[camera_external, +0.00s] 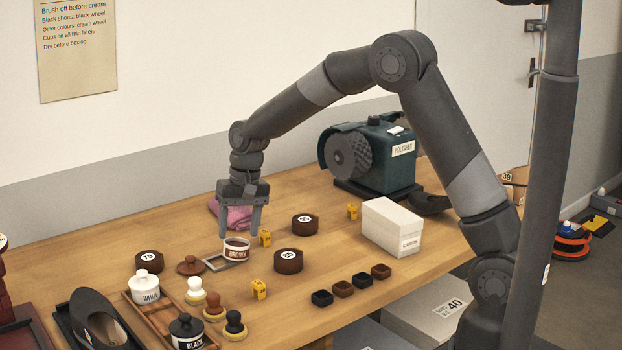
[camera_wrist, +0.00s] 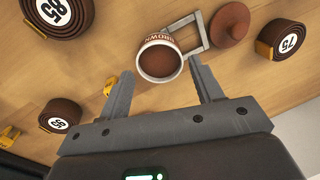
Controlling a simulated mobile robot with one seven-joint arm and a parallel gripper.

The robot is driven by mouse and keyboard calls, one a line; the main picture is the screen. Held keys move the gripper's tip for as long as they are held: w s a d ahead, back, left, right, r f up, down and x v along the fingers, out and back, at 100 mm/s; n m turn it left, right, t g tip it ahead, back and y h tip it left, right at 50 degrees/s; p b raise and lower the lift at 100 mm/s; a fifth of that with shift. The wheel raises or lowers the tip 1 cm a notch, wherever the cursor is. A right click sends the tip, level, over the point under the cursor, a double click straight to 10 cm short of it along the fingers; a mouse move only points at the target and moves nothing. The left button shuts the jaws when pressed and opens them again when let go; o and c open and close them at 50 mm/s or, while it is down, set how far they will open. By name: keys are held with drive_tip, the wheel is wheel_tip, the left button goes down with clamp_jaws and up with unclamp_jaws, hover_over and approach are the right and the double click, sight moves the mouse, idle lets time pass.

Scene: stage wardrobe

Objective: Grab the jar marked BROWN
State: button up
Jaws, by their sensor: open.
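In the wrist view the jar's rim shows between the fingertips (camera_wrist: 161,69), with no contact visible. The exact height gap is unclear.
A grey frame (camera_external: 214,263) lies against or close beside the jar. Rolled belts (camera_external: 289,261) and yellow tags (camera_external: 265,238) are near. The WHITE jar (camera_external: 145,288) and BLACK jar (camera_external: 187,332) stand front left. A pink cloth (camera_external: 232,215) lies behind my gripper; a polisher (camera_external: 385,155) stands further back.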

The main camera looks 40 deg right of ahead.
sight(237, 246)
drive_tip(key=f, duration=0.5)
drive_tip(key=shift+w+a, duration=0.15)
drive_tip(key=shift+a, duration=0.15)
drive_tip(key=shift+r, duration=0.1)
drive_tip(key=c, duration=0.9)
drive_tip(key=shift+o, duration=0.2)
